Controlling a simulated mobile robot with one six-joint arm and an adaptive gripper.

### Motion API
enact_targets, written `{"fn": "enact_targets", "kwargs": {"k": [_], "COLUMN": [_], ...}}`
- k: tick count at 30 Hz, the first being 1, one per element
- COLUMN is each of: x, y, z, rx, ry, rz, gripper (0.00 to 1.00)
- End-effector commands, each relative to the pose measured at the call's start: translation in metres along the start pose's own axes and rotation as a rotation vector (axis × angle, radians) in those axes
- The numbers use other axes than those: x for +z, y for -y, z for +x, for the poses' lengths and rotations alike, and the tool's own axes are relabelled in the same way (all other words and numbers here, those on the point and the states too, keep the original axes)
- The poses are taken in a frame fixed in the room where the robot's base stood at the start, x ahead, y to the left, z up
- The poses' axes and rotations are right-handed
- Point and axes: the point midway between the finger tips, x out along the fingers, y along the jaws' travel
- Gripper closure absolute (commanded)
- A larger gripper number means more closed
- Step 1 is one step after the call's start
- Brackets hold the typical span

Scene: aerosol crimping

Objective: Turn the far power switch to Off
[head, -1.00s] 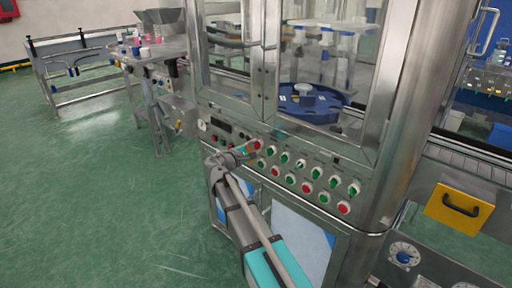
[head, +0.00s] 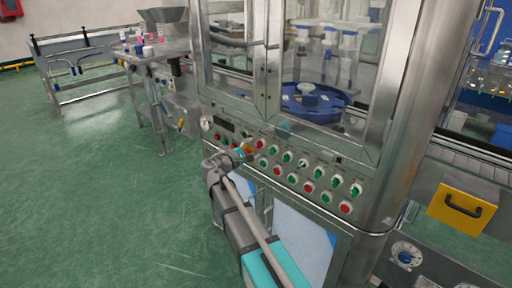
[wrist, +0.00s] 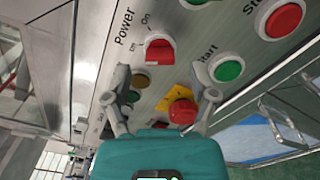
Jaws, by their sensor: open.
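A red rotary switch (wrist: 158,50) sits on the steel panel in the wrist view, beside the printed words Power and On. Its exact setting is hard to read. My gripper (wrist: 166,84) is open and empty, with its two fingers spread wide below the switch in the picture. A red emergency stop on a yellow plate (wrist: 180,108) lies between the fingers as seen from the wrist. In the head view my gripper (head: 238,156) is at the left part of the cabinet's control panel, and I cannot tell whether it touches anything.
Green Start (wrist: 227,69) and red Stop (wrist: 283,20) buttons lie right of the switch. Several more knobs fill the panel (head: 300,168) to the right. Green floor (head: 110,210) is clear at the left.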

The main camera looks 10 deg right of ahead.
Motion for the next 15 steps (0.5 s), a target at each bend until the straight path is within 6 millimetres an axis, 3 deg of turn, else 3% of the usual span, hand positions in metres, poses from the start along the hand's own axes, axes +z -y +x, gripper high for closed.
{"fn": "enact_targets", "kwargs": {"k": [15], "x": [0.0], "y": [0.0], "z": [-0.076], "rx": [0.001], "ry": [-0.002], "rz": [0.0], "gripper": [0.26]}}
